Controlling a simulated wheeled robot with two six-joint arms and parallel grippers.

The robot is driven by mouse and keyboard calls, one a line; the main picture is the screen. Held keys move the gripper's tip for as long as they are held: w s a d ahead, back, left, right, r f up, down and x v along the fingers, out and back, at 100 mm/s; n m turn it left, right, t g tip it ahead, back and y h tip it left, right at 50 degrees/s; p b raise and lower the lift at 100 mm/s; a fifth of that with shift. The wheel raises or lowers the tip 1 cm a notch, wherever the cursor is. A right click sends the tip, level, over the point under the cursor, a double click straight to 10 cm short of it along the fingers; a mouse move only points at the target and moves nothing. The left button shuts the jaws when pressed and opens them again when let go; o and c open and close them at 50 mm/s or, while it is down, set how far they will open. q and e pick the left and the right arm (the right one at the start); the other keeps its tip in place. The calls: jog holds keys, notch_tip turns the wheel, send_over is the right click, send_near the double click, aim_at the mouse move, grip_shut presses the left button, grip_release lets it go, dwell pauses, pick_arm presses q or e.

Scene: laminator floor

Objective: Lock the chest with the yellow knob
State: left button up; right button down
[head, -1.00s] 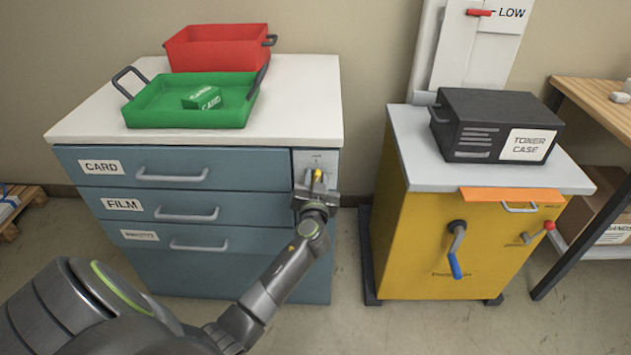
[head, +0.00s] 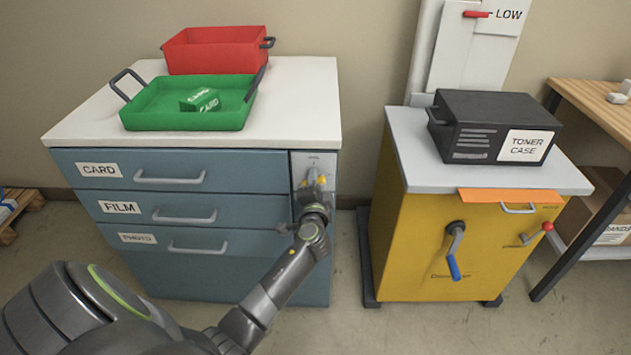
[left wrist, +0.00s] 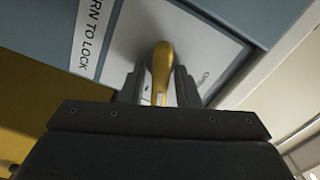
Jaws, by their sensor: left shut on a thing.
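The chest (head: 178,265) is a blue cabinet with a white top and drawers labelled CARD, FILM and a third, blurred label. All its drawers look closed. The yellow knob (head: 322,180) sits on a grey plate at the chest's upper right front. In the left wrist view the yellow knob (left wrist: 162,72) stands between the two fingers, beside a label reading "RN TO LOCK". My left gripper (head: 313,183) is shut on the knob, and its wrist is rolled over. It also shows in the left wrist view (left wrist: 158,88). My right gripper is out of view.
A green tray (head: 150,115) with a green box and a red tray (head: 215,55) stand on the chest. A yellow machine (head: 420,240) with a blue-handled crank and a black toner case (head: 490,105) stands to the right. A floor gap separates them.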

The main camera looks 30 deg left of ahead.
pick_arm(q)
jog(key=shift+m, duration=0.9)
jog(key=shift+m+p, duration=0.3)
jog(key=shift+m, duration=0.9)
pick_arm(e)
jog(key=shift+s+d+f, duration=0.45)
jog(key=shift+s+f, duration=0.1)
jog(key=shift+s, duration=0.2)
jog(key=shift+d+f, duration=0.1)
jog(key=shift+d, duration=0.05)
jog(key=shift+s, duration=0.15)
pick_arm(q)
jog(key=o, duration=0.7)
jog(key=shift+c, duration=0.2)
jog(key=shift+f, duration=0.1)
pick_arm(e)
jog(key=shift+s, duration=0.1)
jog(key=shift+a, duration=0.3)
